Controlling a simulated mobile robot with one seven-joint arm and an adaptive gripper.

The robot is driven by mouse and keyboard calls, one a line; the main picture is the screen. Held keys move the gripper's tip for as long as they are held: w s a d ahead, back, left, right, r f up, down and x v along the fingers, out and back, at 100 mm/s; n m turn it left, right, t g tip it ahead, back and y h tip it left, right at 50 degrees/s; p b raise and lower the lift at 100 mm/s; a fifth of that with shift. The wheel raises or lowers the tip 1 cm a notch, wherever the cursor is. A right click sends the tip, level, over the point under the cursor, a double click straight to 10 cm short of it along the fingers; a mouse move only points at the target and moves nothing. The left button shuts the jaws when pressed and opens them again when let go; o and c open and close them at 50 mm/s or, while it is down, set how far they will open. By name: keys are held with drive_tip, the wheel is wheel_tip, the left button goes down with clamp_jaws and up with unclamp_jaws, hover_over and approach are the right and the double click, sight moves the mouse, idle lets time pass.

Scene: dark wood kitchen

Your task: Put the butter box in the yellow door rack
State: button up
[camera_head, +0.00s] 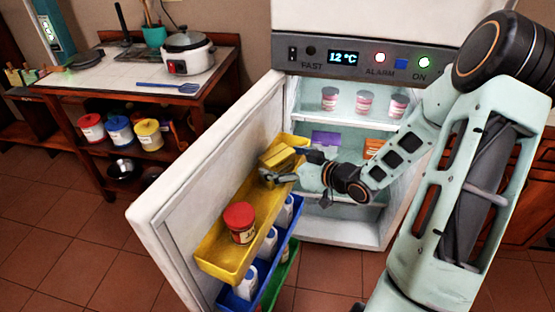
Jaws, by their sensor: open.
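The yellow door rack (217,238) is the top rack on the open fridge door. A small yellow box (279,157), which looks like the butter box, is at the rack's far end. It looks tilted, and I cannot tell whether it rests on the rack's floor or its edge. My gripper (283,170) reaches over the rack from the right, open, with its fingers close around or beside the box. The fingers hide part of the box, and contact is unclear. A jar with a red lid (240,222) stands near the front of the same rack.
A blue rack (240,302) with white bottles and a green rack (282,280) hang below. Inside the fridge are several pink-and-white cups (363,102), a purple box (326,138) and an orange box (373,147). The yellow rack's middle is free.

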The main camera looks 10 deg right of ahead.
drive_tip(key=p+v, duration=0.1)
drive_tip(key=v, duration=0.9)
